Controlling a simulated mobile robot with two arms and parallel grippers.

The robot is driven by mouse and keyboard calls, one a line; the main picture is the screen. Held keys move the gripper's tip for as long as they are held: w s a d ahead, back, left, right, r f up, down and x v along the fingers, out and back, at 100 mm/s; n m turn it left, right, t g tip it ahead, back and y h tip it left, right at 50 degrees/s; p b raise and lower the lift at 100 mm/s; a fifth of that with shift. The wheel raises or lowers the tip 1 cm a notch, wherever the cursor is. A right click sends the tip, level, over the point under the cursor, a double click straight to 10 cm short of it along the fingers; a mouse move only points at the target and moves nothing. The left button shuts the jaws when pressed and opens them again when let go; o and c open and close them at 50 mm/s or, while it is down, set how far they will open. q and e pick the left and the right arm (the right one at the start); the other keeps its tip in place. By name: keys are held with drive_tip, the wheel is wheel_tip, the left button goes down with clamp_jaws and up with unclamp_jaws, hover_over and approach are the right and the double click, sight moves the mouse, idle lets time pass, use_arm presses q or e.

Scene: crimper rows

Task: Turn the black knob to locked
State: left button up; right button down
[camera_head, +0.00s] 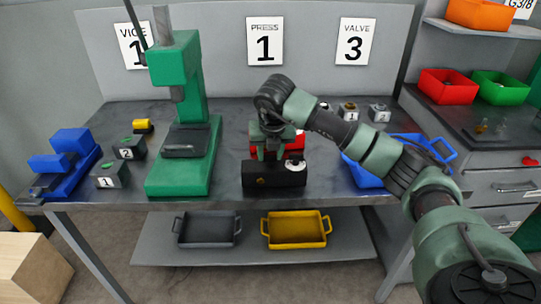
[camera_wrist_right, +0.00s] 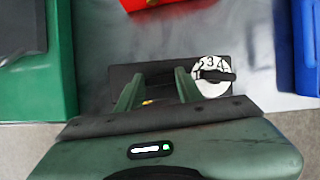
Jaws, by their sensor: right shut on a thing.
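A black box (camera_head: 275,178) stands near the front edge of the table, with a small brass-coloured spot on its front. A white numbered dial with a black pointer handle (camera_wrist_right: 212,76) sits at the box's right end; it also shows in the head view (camera_head: 294,166). My right gripper (camera_head: 267,154) reaches down onto the box, left of the dial. In the right wrist view its fingers (camera_wrist_right: 157,82) stand either side of a dark part, apparently the black knob, mostly hidden and hard to tell from the box. My left gripper is out of view.
A green press (camera_head: 184,110) stands left of the box. A red bin (camera_head: 296,143) is close behind it and a blue tray (camera_head: 362,176) is to the right, partly behind my right arm. Numbered blocks and a blue vice (camera_head: 68,165) are at the left.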

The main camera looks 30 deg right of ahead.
drive_tip(key=shift+m, duration=0.5)
drive_tip(key=c, duration=0.9)
unclamp_jaws()
drive_tip(key=shift+r, duration=0.15)
drive_tip(key=b+v, duration=0.1)
drive_tip(key=v, duration=0.6)
drive_tip(key=shift+s+a+r+b, duration=0.1)
drive_tip(key=shift+a+r+b, duration=0.15)
drive_tip(key=shift+r+b, duration=0.05)
